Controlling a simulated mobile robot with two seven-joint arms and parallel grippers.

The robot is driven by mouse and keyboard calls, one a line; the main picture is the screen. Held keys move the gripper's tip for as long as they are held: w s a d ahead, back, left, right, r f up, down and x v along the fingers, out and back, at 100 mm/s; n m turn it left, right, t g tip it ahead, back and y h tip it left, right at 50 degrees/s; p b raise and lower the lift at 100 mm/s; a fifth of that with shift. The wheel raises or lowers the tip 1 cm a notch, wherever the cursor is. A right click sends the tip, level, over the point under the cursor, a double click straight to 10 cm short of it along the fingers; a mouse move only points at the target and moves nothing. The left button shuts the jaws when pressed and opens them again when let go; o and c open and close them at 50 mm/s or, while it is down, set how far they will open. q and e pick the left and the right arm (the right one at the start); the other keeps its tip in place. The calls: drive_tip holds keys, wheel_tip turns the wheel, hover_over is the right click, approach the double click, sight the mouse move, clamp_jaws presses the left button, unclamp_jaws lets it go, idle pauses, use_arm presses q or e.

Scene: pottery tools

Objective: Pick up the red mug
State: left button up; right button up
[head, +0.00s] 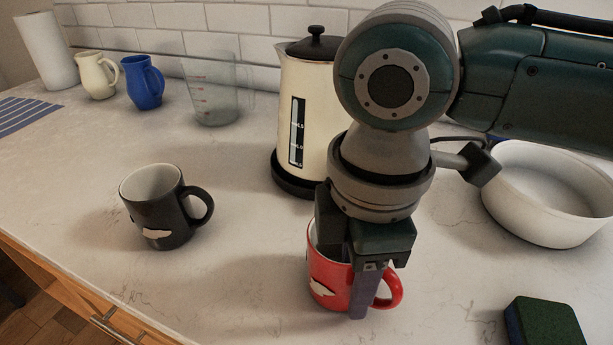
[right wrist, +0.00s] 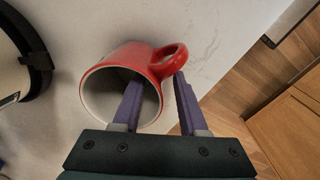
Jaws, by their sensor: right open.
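The red mug (head: 328,284) stands upright on the counter, with its handle to the right in the head view. In the right wrist view the red mug (right wrist: 138,58) shows its white inside and its handle. My right gripper (head: 362,300) is over the mug from above and open. In the right wrist view the right gripper (right wrist: 157,88) has one finger inside the mug's opening and the other outside, near the handle, so the mug's wall is between them. I cannot tell whether either finger touches it. Part of the mug is hidden by the gripper. My left gripper is not in view.
A black mug (head: 157,212) stands to the left. A cream kettle (head: 300,110) is behind the red mug, close to my right arm. A white bowl (head: 545,215) and a green sponge (head: 545,322) are on the right. Two jugs and a measuring cup (head: 212,95) stand at the back left.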

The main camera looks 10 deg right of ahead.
drive_tip(key=shift+c, duration=0.4)
clamp_jaws()
idle(0.9)
